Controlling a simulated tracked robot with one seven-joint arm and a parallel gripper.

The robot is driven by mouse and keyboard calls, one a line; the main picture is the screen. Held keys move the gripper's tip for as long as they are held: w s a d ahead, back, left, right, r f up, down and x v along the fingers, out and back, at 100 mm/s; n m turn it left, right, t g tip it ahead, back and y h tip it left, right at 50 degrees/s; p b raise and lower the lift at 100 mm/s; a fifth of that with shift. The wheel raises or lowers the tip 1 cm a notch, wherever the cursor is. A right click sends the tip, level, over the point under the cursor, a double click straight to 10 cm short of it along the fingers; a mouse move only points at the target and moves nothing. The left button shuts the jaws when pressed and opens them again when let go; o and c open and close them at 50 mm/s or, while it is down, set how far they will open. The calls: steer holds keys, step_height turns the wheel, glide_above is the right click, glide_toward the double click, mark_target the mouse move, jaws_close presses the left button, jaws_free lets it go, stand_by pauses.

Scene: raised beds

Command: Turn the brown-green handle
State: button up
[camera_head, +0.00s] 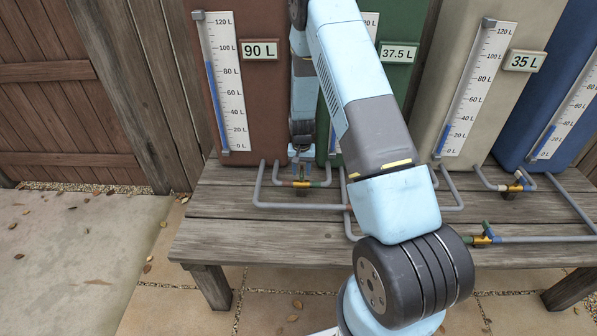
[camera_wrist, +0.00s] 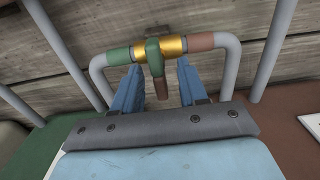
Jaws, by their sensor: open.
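The brown-green handle (camera_wrist: 154,58) is a short lever with a green upper part and a brown tip. It sits on a brass valve (camera_wrist: 174,46) in a grey pipe, with a green band on one side and a brown band on the other. In the wrist view my gripper (camera_wrist: 160,72) is open, with one blue finger on each side of the handle and gaps between. In the head view my gripper (camera_head: 302,168) is just above this valve (camera_head: 301,183), low in front of the brown tank. The handle is too small and covered to make out there.
A brown tank (camera_head: 260,110) reads 90 L, a green tank (camera_head: 398,75) 37.5 L and a beige tank (camera_head: 440,80) 35 L. A blue tank (camera_head: 540,90) stands right. Other valves (camera_head: 484,237) and grey pipes lie on the wooden bench (camera_head: 230,240). My arm covers its middle.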

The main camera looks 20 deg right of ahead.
steer(key=shift+f, duration=0.35)
